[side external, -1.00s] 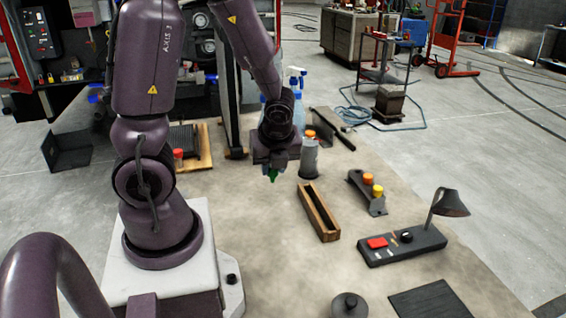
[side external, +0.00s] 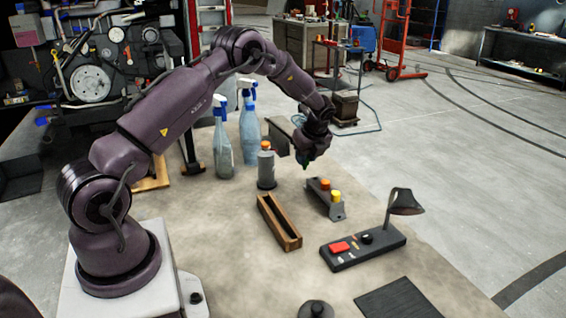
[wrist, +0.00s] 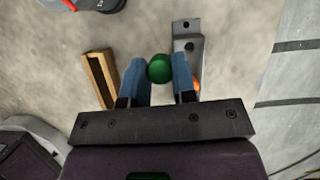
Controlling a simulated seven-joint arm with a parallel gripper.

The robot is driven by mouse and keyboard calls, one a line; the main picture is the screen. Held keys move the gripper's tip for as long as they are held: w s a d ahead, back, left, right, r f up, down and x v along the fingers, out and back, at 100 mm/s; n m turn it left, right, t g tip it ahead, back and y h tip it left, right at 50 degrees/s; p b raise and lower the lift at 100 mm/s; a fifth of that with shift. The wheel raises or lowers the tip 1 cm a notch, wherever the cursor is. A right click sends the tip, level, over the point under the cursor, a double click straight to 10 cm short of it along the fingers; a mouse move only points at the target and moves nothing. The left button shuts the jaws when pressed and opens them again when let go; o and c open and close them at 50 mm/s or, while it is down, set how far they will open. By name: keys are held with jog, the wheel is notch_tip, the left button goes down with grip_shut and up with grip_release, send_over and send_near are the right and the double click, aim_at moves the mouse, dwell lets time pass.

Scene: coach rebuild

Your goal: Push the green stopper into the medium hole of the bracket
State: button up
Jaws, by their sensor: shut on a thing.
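The green stopper (wrist: 159,69) is held between the two blue fingertips of my gripper (wrist: 158,80) in the wrist view. In the side view my gripper (side external: 307,160) is above the table, at the far end of the grey bracket (side external: 338,212), with a bit of green under it. The bracket (wrist: 187,65) is just right of the stopper in the wrist view, with dark openings showing; my right finger covers part of it. An orange stopper (side external: 325,184) and a yellow stopper (side external: 335,196) stand in the bracket. The green stopper appears apart from the bracket.
A wooden trough (side external: 279,222) lies left of the bracket. A grey bottle with an orange cap (side external: 266,168) and spray bottles (side external: 223,150) stand behind it. A lamp on a black base (side external: 362,247) is nearer the camera, with a black mat (side external: 398,299) in front.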

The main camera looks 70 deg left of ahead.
jog(key=w+r, duration=0.3)
jog(key=w, duration=0.1)
jog(key=shift+m, duration=0.4)
jog(key=shift+s+a+f, duration=0.1)
jog(key=shift+s+f, duration=0.05)
jog(key=shift+f, duration=3.2)
jog(key=shift+f, duration=0.8)
jog(key=o, duration=1.4)
jog(key=shift+o, duration=0.2)
notch_tip(320, 180, up, 6)
